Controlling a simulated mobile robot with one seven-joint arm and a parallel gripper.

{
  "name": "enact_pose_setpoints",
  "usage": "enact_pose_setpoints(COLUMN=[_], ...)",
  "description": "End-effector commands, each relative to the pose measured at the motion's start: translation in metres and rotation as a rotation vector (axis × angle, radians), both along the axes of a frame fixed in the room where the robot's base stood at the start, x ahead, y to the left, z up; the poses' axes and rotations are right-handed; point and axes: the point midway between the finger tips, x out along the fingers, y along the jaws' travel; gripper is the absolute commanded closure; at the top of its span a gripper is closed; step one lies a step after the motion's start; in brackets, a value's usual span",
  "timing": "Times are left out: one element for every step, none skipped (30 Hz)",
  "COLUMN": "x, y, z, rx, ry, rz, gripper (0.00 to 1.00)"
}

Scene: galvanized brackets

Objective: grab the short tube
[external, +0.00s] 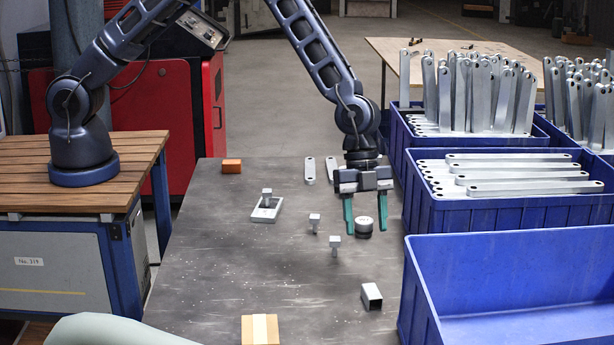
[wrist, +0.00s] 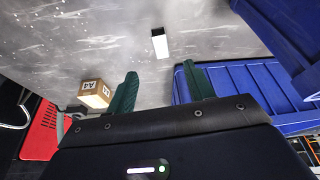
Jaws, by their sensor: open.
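The short tube (external: 371,296) is a small silver square-section piece with a dark open end. It lies on the dark grey table toward the front right. In the wrist view the tube (wrist: 160,43) shows a white face and a dark end, beyond the fingertips and roughly centred between them. My gripper (external: 365,229) points down with its two green fingers open. It is farther back than the tube and apart from it. In the wrist view my gripper (wrist: 160,70) has nothing visible between its fingers.
A round silver-topped puck (external: 364,226) appears between the fingers in the external view. Small metal pegs (external: 335,243) stand to the left. A taped cardboard box (external: 260,330) is at the front. Blue crates (external: 510,250) line the right edge. The table's left middle is mostly clear.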

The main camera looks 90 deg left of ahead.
Motion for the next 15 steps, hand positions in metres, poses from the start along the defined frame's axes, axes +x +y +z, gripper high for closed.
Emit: enact_pose_setpoints(x=[0.002,0.003,0.003,0.004,0.004,0.005,0.005,0.005,0.005,0.005,0.005,0.006,0.006,0.006,0.006], y=[-0.005,-0.008,-0.011,-0.013,-0.014,-0.015,-0.016,-0.017,-0.018,-0.019,-0.020,-0.021,-0.023,-0.024,-0.026], z=[-0.010,-0.014,-0.019,-0.021,-0.023,-0.025,-0.027,-0.029,-0.031,-0.033,-0.035,-0.038,-0.041,-0.045,-0.051], rx=[-0.010,-0.014,-0.019,-0.022,-0.025,-0.026,-0.027,-0.028,-0.029,-0.029,-0.030,-0.030,-0.029,-0.029,-0.028], ry=[0.003,0.003,0.003,0.003,0.002,0.002,0.001,0.001,0.001,0.001,0.002,0.002,0.002,0.002,0.003], rz=[-0.011,-0.017,-0.024,-0.028,-0.031,-0.035,-0.036,-0.037,-0.038,-0.038,-0.038,-0.038,-0.038,-0.038,-0.038], gripper=[0.47,0.47,0.47,0.47,0.47,0.47,0.47,0.47,0.47,0.47,0.47,0.47,0.47,0.47,0.47])
